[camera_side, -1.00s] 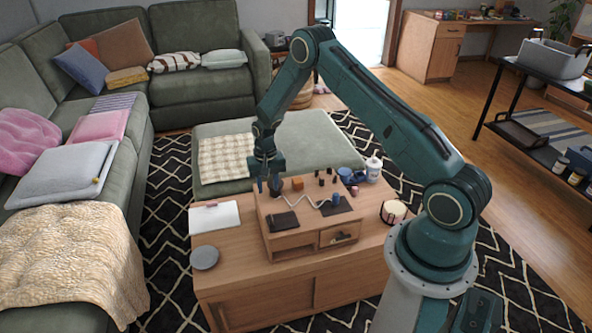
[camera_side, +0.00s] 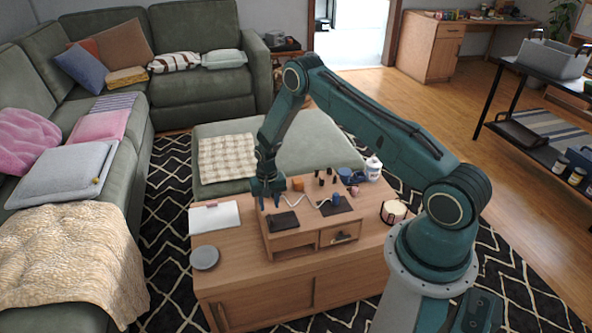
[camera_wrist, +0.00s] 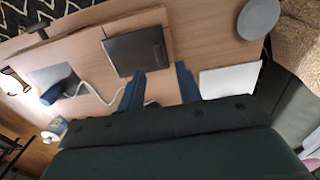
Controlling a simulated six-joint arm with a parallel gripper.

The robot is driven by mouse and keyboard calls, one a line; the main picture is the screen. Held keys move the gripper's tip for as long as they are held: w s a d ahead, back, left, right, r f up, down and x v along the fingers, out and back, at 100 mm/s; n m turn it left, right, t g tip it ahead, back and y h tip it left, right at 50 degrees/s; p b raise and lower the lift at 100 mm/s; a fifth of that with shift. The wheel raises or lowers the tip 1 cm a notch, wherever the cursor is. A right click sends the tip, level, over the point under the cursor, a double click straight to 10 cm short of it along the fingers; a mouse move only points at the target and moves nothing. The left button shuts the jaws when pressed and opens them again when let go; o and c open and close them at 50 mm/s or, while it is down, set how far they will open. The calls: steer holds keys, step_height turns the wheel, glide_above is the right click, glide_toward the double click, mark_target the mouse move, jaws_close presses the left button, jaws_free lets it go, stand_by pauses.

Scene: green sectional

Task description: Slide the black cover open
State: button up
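The black cover (camera_side: 284,221) is a flat dark rectangle on the top front left of the wooden desk box (camera_side: 291,239). It also shows in the wrist view (camera_wrist: 137,50). My gripper (camera_side: 269,204) is low over the box top, just behind and left of the cover. In the wrist view its two blue fingers (camera_wrist: 160,74) stand apart with bare wood between them. The left fingertip is close to the cover's near edge, and the right one is beyond its corner. I cannot tell whether either finger touches it.
A white cable (camera_wrist: 97,90), a blue cup (camera_side: 335,200), a dark pad (camera_side: 342,207) and an orange block (camera_side: 297,184) are on or by the box. A white tablet or pad (camera_side: 215,217) and a grey plate (camera_side: 204,257) lie to its left. A candle (camera_side: 394,211) stands to its right.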

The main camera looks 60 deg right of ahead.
mark_target(270, 217)
steer(key=shift+f, duration=3)
jaws_close()
